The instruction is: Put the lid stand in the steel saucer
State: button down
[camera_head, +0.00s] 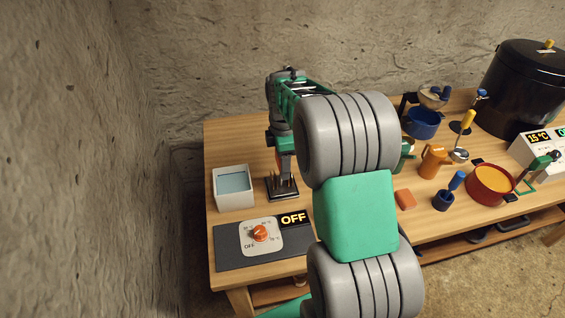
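A small dark square stand with several upright prongs, which looks like the lid stand (282,190), is on the left part of the wooden table. My gripper (285,172) points down directly over it, its tip at or among the prongs. The fingers are small and partly hidden, so I cannot tell whether they are open or shut, or touching the stand. I cannot pick out the steel saucer with certainty; my arm covers the middle of the table.
A white box with bluish contents (235,201) stands just left of the stand. A dark panel with an orange knob (260,234) reads OFF in front. Right of my arm are an orange jug (433,162), a blue pot (421,126), a red pan (490,186) and a large black pot (522,90).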

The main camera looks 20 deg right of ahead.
jog(key=shift+f, duration=0.5)
jog(key=shift+c, duration=2.1)
grip_release()
jog(key=shift+r, duration=0.15)
notch_tip(320, 180, up, 11)
jog(key=shift+r+b, duration=0.2)
jog(key=shift+b, duration=0.15)
jog(key=shift+s+a+r, duration=0.1)
jog(key=shift+s+r, duration=0.05)
jog(key=shift+r, duration=0.15)
jog(key=s+a+f+m+t, duration=0.1)
jog(key=s+a+f+m, duration=0.1)
jog(key=s+a+m, duration=0.3)
jog(key=s+a+f+m+t, duration=0.2)
jog(key=s+a+m, duration=0.3)
jog(key=s+m, duration=0.5)
jog(key=s, duration=0.3)
jog(key=shift+a+f+m, duration=0.3)
jog(key=shift+a+f, duration=0.05)
jog(key=shift+a, duration=0.05)
